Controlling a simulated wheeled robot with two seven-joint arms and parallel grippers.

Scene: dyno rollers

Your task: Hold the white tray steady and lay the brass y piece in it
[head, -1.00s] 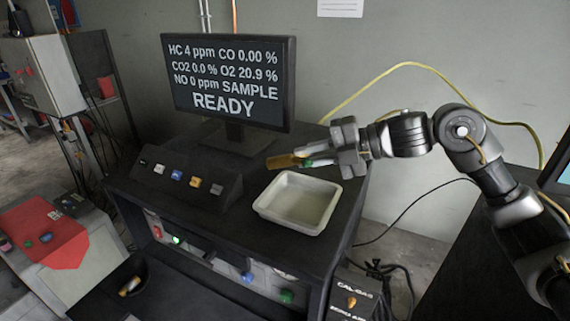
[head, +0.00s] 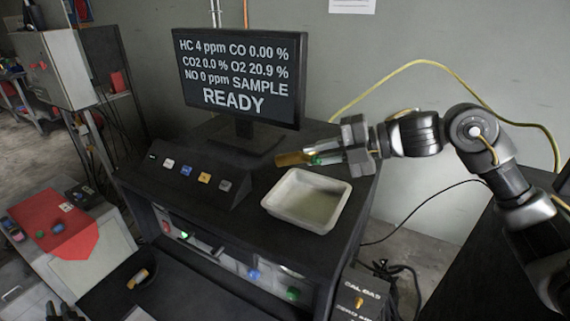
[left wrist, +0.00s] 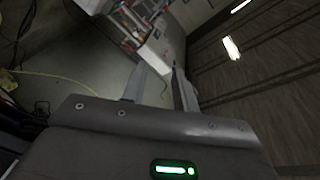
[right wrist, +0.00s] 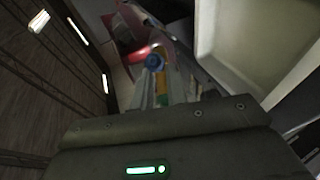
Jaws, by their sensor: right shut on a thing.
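The white tray (head: 268,205) sits on the right part of the black console top, upright and empty. My right gripper (head: 322,153) is shut on a brass piece (head: 290,159) with a green band and holds it above the tray's far edge, apart from it. Its forked shape cannot be made out. In the right wrist view the tray wall (right wrist: 225,75) shows at the right, and the held piece (right wrist: 162,88) is partly hidden between the fingers. My left gripper (head: 65,311) just enters the lower left corner; its fingers (left wrist: 160,88) stand apart and empty in the left wrist view.
A monitor (head: 240,80) stands behind, and a sloped button panel (head: 190,178) lies left of the tray. A red cloth (head: 55,225) with small fittings lies at the left.

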